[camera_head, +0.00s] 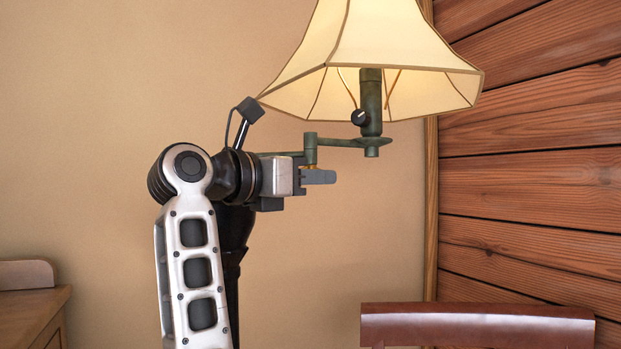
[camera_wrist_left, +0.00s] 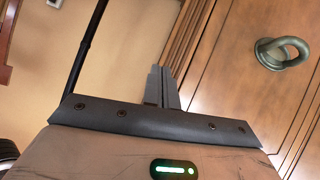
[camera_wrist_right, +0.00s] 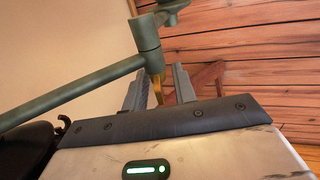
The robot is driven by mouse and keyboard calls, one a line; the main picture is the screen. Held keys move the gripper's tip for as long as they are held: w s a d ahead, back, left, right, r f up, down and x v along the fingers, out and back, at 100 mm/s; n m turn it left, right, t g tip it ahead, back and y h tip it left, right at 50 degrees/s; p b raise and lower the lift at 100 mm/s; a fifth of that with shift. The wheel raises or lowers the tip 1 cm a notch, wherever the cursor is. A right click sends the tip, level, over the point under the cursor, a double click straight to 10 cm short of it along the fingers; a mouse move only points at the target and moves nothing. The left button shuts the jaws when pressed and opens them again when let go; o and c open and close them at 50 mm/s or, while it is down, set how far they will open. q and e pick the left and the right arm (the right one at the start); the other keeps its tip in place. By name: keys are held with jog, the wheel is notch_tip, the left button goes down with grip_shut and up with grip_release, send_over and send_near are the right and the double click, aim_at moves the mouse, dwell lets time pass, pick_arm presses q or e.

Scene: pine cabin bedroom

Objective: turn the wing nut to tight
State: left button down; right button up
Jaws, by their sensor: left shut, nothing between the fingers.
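The wing nut is a small brass piece under the elbow joint of the lamp's green swing arm (camera_head: 340,142). In the head view only a sliver of the wing nut (camera_head: 312,167) shows above my right gripper (camera_head: 330,177). In the right wrist view the wing nut (camera_wrist_right: 158,90) hangs below the green joint (camera_wrist_right: 146,33), between the fingers of my right gripper (camera_wrist_right: 161,75). Those fingers stand apart, with a gap visible on the right side; contact on the left cannot be told. My left gripper (camera_wrist_left: 160,72) is shut and empty, outside the head view.
The lit lampshade (camera_head: 370,60) and lamp post with a dark knob (camera_head: 360,118) stand just right and above. A chair back (camera_head: 475,325) is at lower right, a wooden cabinet (camera_head: 35,310) at lower left. The left wrist view shows a metal ring (camera_wrist_left: 266,55) against wood panels.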

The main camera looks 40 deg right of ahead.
grip_shut()
pick_arm(q)
jog(key=shift+s+f, duration=0.1)
pick_arm(e)
jog(key=shift+f+n+t, duration=0.1)
jog(key=shift+n+t, duration=0.2)
jog(key=shift+t, duration=0.2)
grip_release()
pick_arm(q)
jog(key=shift+s+a+f+g+p, duration=0.1)
jog(key=shift+a+f+g+p, duration=0.4)
jog(key=shift+p, duration=0.3)
pick_arm(e)
jog(key=a, duration=1.6)
jog(key=shift+s, duration=0.35)
pick_arm(q)
jog(key=shift+d+r, duration=0.1)
jog(key=shift+d, duration=0.1)
